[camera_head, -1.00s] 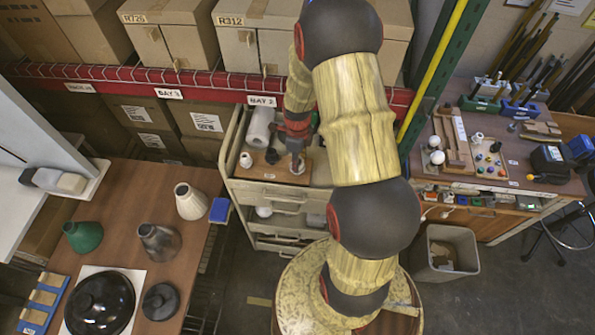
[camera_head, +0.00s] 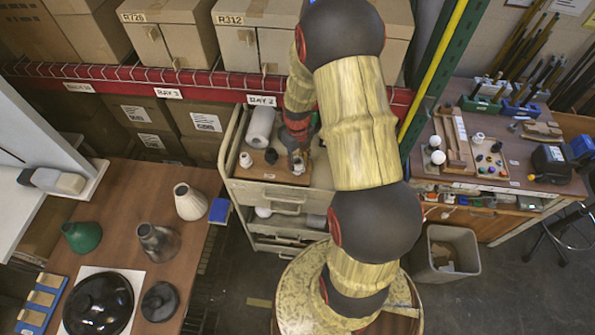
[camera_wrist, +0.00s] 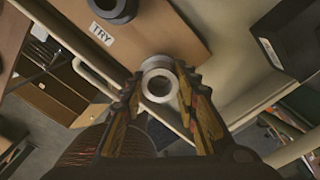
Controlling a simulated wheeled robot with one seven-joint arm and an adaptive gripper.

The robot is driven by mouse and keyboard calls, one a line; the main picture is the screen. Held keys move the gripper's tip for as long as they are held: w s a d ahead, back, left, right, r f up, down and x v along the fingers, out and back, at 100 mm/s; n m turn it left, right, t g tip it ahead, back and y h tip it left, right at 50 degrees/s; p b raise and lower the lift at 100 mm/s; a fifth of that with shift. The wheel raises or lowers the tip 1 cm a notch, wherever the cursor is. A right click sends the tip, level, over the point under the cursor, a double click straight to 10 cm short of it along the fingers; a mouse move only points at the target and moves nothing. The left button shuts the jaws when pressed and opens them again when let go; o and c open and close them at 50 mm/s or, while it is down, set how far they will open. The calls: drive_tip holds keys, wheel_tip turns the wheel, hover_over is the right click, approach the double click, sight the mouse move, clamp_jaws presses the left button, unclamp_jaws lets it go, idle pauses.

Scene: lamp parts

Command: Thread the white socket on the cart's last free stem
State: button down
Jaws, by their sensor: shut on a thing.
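My gripper (camera_head: 297,158) is over the right part of a brown board on the cart (camera_head: 275,196). In the wrist view my gripper (camera_wrist: 160,98) has its fingers on both sides of a white, ring-shaped socket (camera_wrist: 159,99) and is shut on it. Its round opening faces the camera. A second pale rim shows right behind it; whether a stem is inside the socket cannot be told. Another white socket (camera_head: 246,160) stands at the board's left end. A black socket (camera_head: 271,156) stands between it and my gripper, and its dark ring (camera_wrist: 114,10) shows at the top of the wrist view.
The board (camera_wrist: 165,35) carries a "TRY" label. A table with lamp shades (camera_head: 190,201) stands at left, a workbench (camera_head: 520,180) at right. A grey bin (camera_head: 445,254) stands on the floor.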

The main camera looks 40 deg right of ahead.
drive_tip(key=shift+s+a+f+m, duration=0.1)
drive_tip(key=shift+s+f+m, duration=0.1)
drive_tip(key=shift+m, duration=0.5)
drive_tip(key=shift+s+a+f+m, duration=0.1)
drive_tip(key=shift+s+f+m, duration=0.1)
drive_tip(key=shift+m, duration=0.5)
drive_tip(key=c, duration=1.5)
unclamp_jaws()
drive_tip(key=shift+w, duration=0.1)
drive_tip(key=shift+w+d+r, duration=0.1)
